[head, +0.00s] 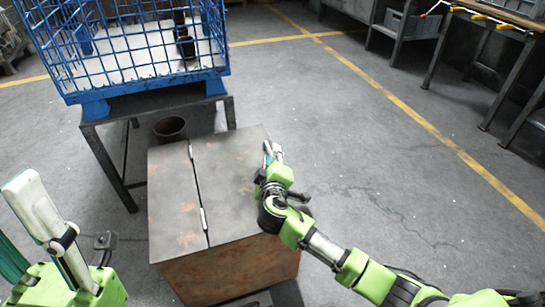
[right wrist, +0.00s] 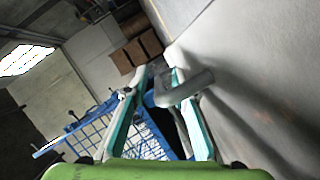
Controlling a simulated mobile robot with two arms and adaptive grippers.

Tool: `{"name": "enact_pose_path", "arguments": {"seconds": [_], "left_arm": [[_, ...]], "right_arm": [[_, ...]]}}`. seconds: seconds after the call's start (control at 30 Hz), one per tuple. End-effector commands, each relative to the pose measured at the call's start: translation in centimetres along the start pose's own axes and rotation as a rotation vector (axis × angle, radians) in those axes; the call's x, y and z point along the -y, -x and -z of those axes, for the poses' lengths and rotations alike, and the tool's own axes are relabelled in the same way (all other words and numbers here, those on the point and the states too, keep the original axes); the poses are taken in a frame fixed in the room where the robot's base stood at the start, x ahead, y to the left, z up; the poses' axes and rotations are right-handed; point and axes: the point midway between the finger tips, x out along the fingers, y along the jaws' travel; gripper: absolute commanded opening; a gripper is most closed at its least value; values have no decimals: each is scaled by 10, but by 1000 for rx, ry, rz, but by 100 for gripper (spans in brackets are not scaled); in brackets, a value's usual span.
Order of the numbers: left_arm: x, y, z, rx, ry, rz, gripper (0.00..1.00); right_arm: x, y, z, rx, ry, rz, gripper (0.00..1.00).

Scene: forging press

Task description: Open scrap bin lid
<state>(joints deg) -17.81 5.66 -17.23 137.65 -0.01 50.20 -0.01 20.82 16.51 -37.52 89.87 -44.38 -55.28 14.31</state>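The scrap bin (head: 230,273) is a brown box with a flat grey, rust-marked top. A hinge line splits the top, and the lid (head: 228,190) is its right panel, lying flat and closed. My right gripper (head: 270,152) is at the lid's right edge. In the right wrist view, its teal-padded fingers (right wrist: 158,75) are apart, with a grey bar handle (right wrist: 185,88) across and between them; firm contact cannot be told. My left gripper (head: 14,222) is at the lower left, partly cut off, its fingers apart, with nothing seen in it.
A blue wire basket (head: 135,60) stands on a dark metal table (head: 112,160) behind the bin. A dark bucket (head: 169,128) is on the floor beside it. Workbenches (head: 500,15) line the upper right. The floor right of the bin is clear, with yellow lines.

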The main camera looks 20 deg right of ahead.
Motion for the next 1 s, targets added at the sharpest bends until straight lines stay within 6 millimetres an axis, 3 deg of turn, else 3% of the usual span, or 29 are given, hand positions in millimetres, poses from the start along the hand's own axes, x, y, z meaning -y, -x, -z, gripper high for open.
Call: {"name": "enact_pose_path", "arguments": {"seconds": [0.03, 0.13, 0.67, 1.0], "left_arm": [[0, 0, 0, -2, 0, 0, 40], [0, -1, 1, -3, 0, 0, 40], [1, 0, 5, 4, 1, 11, 40], [1, -11, 4, 26, 2, 16, 40]], "right_arm": [[0, 0, 0, 0, 0, 0, 25], [0, 0, 0, 0, 0, 0, 0], [-7, 3, 7, -1, 32, -15, 0], [-25, 10, 26, -4, 113, -51, 0]]}}
